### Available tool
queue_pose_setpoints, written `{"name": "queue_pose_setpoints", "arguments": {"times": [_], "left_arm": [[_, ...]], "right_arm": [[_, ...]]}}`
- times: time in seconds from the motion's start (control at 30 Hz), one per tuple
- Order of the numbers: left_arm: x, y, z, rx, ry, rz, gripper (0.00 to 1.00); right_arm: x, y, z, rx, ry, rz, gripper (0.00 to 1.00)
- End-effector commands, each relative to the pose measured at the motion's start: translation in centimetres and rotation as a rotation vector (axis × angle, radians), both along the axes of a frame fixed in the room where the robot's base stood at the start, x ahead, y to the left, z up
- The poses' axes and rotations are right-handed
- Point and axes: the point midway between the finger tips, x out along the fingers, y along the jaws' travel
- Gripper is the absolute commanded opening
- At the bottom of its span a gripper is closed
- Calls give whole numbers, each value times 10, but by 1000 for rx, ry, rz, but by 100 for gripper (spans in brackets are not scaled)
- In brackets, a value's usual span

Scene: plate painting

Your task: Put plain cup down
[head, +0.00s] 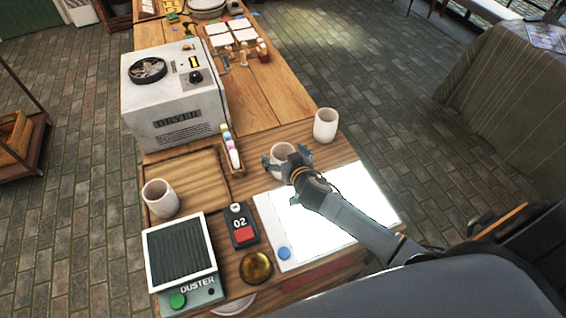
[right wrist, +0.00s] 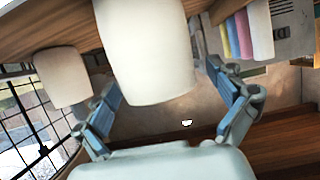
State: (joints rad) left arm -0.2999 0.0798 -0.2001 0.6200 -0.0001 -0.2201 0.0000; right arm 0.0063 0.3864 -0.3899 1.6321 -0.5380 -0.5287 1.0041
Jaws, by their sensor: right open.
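In the right wrist view the cup (right wrist: 145,50) fills the space between the open fingers (right wrist: 162,82), with a gap visible at the right finger. A second plain cup (head: 325,125) stands behind and to the right; a similar cup shows in the right wrist view (right wrist: 60,77). A third cup (head: 160,198) stands at the left on the wooden tray. My left gripper is out of view.
A white dryer (head: 175,100) stands behind the wooden tray (head: 195,175). A row of coloured bottles (head: 231,150) is left of the gripper. In front are the duster (head: 182,255), a box marked 02 (head: 240,225) and the lit panel (head: 330,215), whose surface is largely clear.

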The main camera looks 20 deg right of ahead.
Motion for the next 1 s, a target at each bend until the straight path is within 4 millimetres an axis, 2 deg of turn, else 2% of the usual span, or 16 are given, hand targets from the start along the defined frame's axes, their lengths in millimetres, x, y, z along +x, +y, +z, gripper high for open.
{"name": "queue_pose_setpoints", "arguments": {"times": [0.1, 0.53, 0.57, 0.83, 1.0], "left_arm": [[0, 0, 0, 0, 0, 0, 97], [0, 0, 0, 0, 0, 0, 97], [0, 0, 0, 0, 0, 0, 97], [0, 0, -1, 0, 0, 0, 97], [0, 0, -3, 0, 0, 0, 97]], "right_arm": [[0, 0, 0, 0, 0, 0, 95], [-1, 0, 0, 0, 1, 0, 8], [0, 0, 1, 0, -1, 0, 5], [0, 0, 2, 0, -1, 0, 5], [0, 0, 13, 1, -5, 1, 5]]}}
